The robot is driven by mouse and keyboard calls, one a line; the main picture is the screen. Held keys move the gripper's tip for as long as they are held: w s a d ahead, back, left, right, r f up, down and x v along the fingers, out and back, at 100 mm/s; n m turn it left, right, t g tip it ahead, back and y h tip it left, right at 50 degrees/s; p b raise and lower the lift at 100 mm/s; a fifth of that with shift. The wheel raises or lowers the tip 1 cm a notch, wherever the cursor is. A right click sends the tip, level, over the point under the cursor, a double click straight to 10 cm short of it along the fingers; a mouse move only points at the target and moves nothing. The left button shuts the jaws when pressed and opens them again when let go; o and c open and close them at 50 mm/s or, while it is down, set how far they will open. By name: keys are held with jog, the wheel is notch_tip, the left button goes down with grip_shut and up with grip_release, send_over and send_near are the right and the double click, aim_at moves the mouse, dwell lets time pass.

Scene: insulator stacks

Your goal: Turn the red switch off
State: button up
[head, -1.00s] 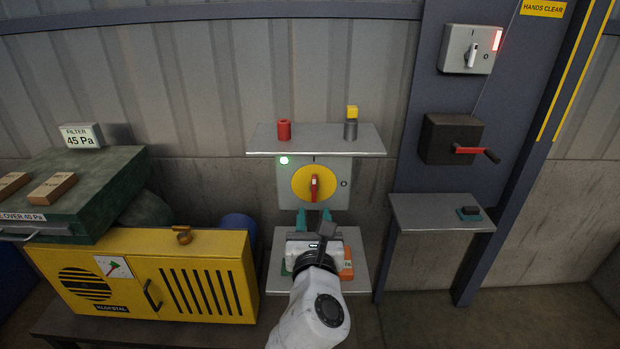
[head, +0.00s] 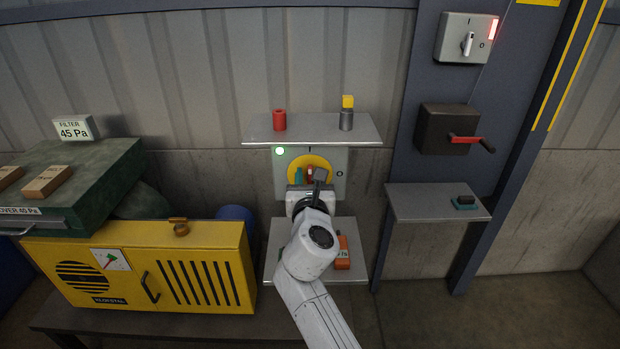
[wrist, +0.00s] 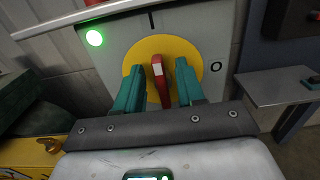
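The red switch (wrist: 161,80) is a red handle with a white mark on a yellow disc (wrist: 205,68), set in a grey panel (wrist: 112,45) with an "I" at the top and an "O" at the right. The handle stands nearly upright, toward the "I". A green lamp (wrist: 95,38) on the panel is lit. My gripper (wrist: 158,86) is open, with one teal finger on each side of the handle and gaps showing. In the head view my gripper (head: 306,175) covers much of the disc (head: 318,161).
A shelf (head: 350,133) just above the panel holds a red cylinder (head: 279,120) and a grey cylinder (head: 346,121) with a yellow block. A lower shelf (head: 277,255) holds an orange item (head: 343,255). A side shelf (head: 425,207) stands at right, a yellow cabinet (head: 215,245) at left.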

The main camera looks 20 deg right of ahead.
grip_shut()
jog(key=shift+d+m, duration=0.1)
jog(key=shift+m, duration=0.6)
dwell(0.3)
jog(key=m+b, duration=0.3)
jog(key=m, duration=0.2)
jog(key=d+f+m+b, duration=0.1)
jog(key=m+b, duration=0.2)
jog(key=m, duration=0.2)
jog(key=f+m+b, duration=0.1)
jog(key=m+b, duration=0.2)
jog(key=m, duration=0.3)
jog(key=shift+s+d+f, duration=0.2)
jog(key=shift+s+d, duration=0.1)
jog(key=shift+s, duration=0.05)
jog(key=shift+m+b, duration=0.35)
jog(key=shift+m, duration=0.05)
